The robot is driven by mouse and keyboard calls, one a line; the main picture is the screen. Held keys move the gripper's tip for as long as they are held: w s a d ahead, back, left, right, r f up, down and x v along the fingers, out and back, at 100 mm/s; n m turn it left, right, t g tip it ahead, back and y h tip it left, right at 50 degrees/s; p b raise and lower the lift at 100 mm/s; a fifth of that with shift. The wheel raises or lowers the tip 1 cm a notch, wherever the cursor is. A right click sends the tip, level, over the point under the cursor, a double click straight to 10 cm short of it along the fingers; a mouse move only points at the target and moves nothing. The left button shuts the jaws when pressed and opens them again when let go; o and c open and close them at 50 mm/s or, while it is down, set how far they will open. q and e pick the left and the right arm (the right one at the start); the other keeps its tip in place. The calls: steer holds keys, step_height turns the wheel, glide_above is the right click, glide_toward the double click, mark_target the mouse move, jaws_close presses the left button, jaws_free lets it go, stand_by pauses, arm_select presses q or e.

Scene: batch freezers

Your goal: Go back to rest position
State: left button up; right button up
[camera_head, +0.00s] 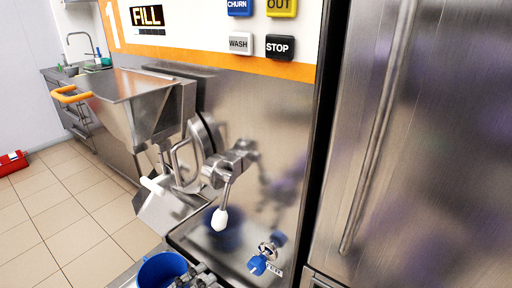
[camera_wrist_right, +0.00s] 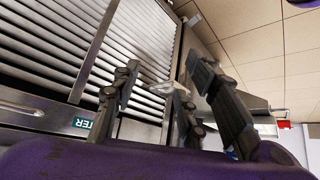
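In the head view no whole arm of mine shows. Dark grey jointed parts (camera_head: 197,279) at the bottom edge, beside the right side of a blue bucket (camera_head: 160,270), look like part of a gripper. They are cut off by the frame, so I cannot tell whether they hold the bucket. In the right wrist view my right gripper (camera_wrist_right: 165,82) has its fingers spread apart. Nothing shows clearly held between them. A pale shape lies behind the gap, too unclear to name.
A steel door (camera_head: 430,150) is at right. Louvred panels (camera_wrist_right: 145,45) show in the wrist view.

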arm_select(q)
steer(key=s+a+f+n+t+y+p, duration=0.2)
steer(key=s+a+f+n+y+p, duration=0.2)
steer(key=a+f+n+y, duration=0.75)
steer(key=s+d+f+n+g+y+p, duration=0.1)
steer(key=s+n+g+p, duration=0.1)
steer(key=s+n, duration=0.4)
steer(key=s+d+n+g+y+p, duration=0.2)
steer(key=s+n, duration=0.3)
steer(key=s, duration=1.1)
steer(key=shift+s+f+n+g+p, duration=0.15)
steer(key=shift+f+n+g+p, duration=0.25)
steer(key=shift+g+p, duration=0.45)
arm_select(e)
steer(key=w+r, duration=0.3)
steer(key=r, duration=0.6)
steer(key=shift+a+r+t, duration=0.3)
steer(key=shift+a+t, duration=0.1)
steer(key=shift+a, duration=0.05)
arm_select(q)
steer(key=shift+d+y, duration=0.1)
steer(key=shift+y, duration=0.15)
arm_select(e)
steer(key=shift+w+a+r, duration=0.1)
steer(key=shift+w+r, duration=0.05)
steer(key=shift+w, duration=0.3)
steer(key=shift+s, duration=0.15)
